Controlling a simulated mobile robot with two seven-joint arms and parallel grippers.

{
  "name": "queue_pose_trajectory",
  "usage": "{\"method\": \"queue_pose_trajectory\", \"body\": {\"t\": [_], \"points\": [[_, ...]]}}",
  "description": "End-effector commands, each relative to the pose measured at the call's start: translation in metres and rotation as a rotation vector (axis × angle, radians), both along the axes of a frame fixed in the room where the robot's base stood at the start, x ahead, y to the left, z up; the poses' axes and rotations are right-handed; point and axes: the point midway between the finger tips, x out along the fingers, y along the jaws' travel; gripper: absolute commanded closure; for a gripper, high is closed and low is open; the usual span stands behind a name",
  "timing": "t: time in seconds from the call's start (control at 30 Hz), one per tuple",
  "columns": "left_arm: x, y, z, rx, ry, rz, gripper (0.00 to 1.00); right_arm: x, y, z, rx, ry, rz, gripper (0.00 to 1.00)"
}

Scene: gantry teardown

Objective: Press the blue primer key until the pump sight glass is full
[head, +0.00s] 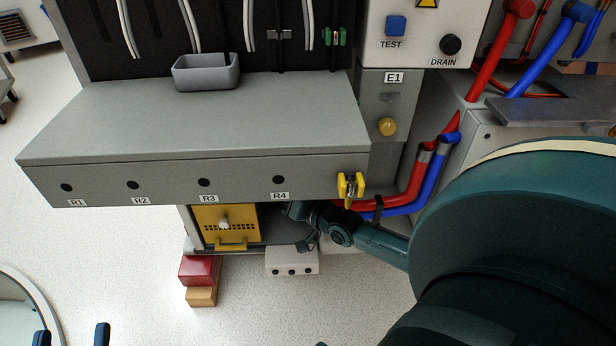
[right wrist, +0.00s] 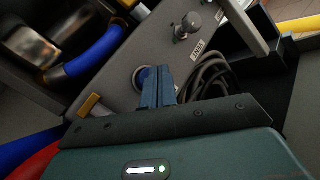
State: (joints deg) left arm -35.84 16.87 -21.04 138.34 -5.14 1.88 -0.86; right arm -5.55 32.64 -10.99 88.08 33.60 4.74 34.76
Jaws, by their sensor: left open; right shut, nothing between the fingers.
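A round blue key in a pale ring (right wrist: 141,78) shows on a grey panel in the right wrist view, partly hidden by my fingers; it appears to be the primer key. My right gripper (right wrist: 158,74) is shut and empty, with its fingertips over the key; I cannot tell whether they press it. In the head view my right arm reaches under the grey bench, which hides the fingertips. I cannot make out the sight glass or its level. My left gripper (head: 72,335) is open and empty over the floor at the bottom left.
The grey bench (head: 190,128) overhangs my right forearm. Near it are a yellow latch (head: 351,186), red hose (head: 405,190) and blue hose (head: 432,180). Black cables (right wrist: 208,82) and a knob (right wrist: 191,22) lie beside the fingers.

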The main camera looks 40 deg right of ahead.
Motion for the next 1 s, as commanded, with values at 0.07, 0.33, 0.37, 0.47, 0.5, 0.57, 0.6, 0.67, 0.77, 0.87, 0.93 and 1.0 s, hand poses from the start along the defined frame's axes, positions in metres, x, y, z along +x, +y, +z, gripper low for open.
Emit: {"method": "queue_pose_trajectory", "body": {"t": [0.07,0.33,0.37,0.47,0.5,0.57,0.6,0.67,0.77,0.87,0.93,1.0], "points": [[-0.0001,0.0,-0.0016,0.0,0.001,0.0,0.5,0.0028,-0.0018,0.0001,-0.001,-0.002,0.0,1.0],[-0.0001,0.0,-0.0013,0.0,0.0,0.0,0.5,0.0034,-0.0023,0.0,0.0,0.0,0.0,1.0],[-0.0001,0.0,-0.0014,0.0,0.0,0.0,0.5,0.0034,-0.0023,0.0,0.0,0.0,0.0,1.0],[-0.0001,-0.0001,-0.0017,0.0,0.0,0.0,0.5,0.0036,-0.0026,-0.0002,0.0,0.0,0.0,1.0],[-0.0001,-0.0001,-0.0019,0.0,0.0,0.0,0.5,0.0038,-0.0027,-0.0003,0.0,0.0,0.0,1.0],[-0.0001,-0.0001,-0.0022,0.0,0.0,0.0,0.5,0.0042,-0.0031,-0.0004,0.0,0.0,0.0,1.0],[-0.0002,-0.0001,-0.0025,0.0,0.0,0.0,0.5,0.0046,-0.0034,-0.0005,0.0,0.0,0.0,1.0],[-0.0002,0.0,-0.0029,0.0,0.0,0.0,0.5,0.0051,-0.0037,-0.0006,0.0,0.001,0.001,1.0],[-0.0001,0.0,-0.0036,0.0,0.0,0.0,0.5,0.0061,-0.0045,-0.0007,-0.001,0.001,0.001,1.0],[-0.0001,-0.0001,-0.0042,0.0,0.0,0.0,0.5,0.0071,-0.0052,-0.0007,-0.001,0.001,0.001,1.0],[-0.0002,-0.0001,-0.0047,0.0,-0.001,0.0,0.5,0.0078,-0.0058,-0.0007,-0.001,0.001,0.001,1.0],[-0.0002,-0.0001,-0.0052,0.0,-0.001,0.0,0.5,0.0086,-0.0063,-0.0006,0.0,0.001,0.001,1.0]]}}
